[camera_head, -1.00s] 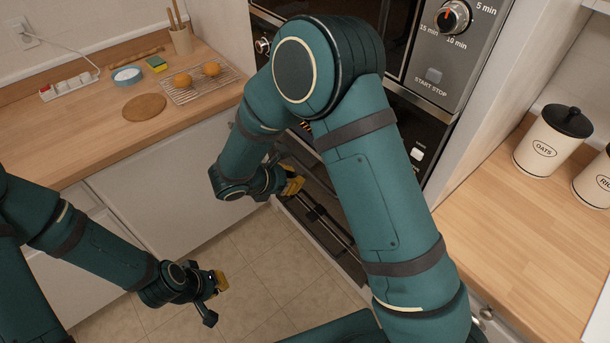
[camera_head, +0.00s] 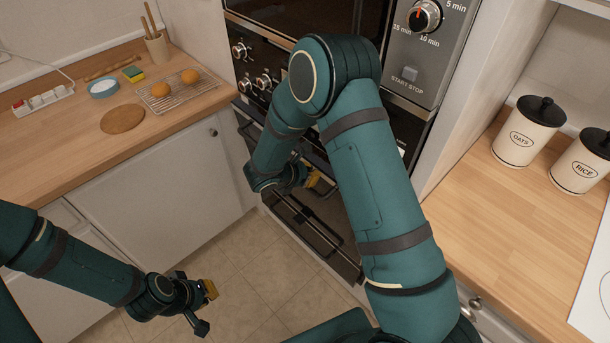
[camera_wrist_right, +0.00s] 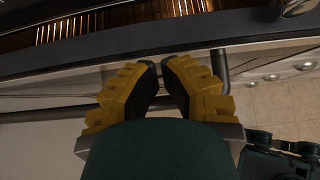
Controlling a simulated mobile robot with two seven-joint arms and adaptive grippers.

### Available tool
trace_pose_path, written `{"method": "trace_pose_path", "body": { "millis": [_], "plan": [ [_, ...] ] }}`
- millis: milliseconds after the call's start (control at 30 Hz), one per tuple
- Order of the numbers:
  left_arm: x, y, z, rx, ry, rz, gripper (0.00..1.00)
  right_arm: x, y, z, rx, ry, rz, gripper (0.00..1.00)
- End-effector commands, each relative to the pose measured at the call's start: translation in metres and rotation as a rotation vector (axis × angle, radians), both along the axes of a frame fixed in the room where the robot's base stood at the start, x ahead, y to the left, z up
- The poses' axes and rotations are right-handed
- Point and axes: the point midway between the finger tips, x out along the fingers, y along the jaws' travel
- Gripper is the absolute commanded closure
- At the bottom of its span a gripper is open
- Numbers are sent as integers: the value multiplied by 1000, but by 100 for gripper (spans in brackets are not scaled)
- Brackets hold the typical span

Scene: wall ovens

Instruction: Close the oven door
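The dark oven (camera_head: 262,85) is built into the cabinet column, with knobs above its door. The oven door (camera_head: 250,128) is partly hidden behind my right arm; how far it stands open cannot be told. My right gripper (camera_head: 313,178) is in front of the door. In the right wrist view its yellow fingers (camera_wrist_right: 162,72) are together, with nothing seen between them, close to a dark bar and edge. A lit, orange interior with a rack (camera_wrist_right: 100,25) shows beyond that edge. My left gripper (camera_head: 206,308) is open and empty above the floor, away from the oven.
A wooden counter (camera_head: 60,150) with a wire rack (camera_head: 175,92) and round board (camera_head: 122,118) stands left. The right counter (camera_head: 480,220) holds OATS (camera_head: 525,140) and RICE (camera_head: 580,165) jars. A lower dark panel with a bar (camera_head: 320,232) is below. Tiled floor is free.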

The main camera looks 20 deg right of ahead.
Motion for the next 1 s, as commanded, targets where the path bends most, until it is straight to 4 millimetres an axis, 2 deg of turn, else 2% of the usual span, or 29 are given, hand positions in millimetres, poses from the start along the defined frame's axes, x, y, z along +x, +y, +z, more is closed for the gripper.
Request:
{"method": "trace_pose_path", "body": {
  "millis": [267, 567, 1000],
  "plan": [
    [0, 0, 0, 0, 0, 0, 100, 0, -1, 0, 0, -1, -1, 100],
    [0, 0, -8, 2, 0, 0, 100, 11, -30, 4, 0, -1, -1, 100],
    [0, 0, -9, 2, 0, 0, 100, 10, -22, 4, 0, -1, -1, 100]
  ]
}}
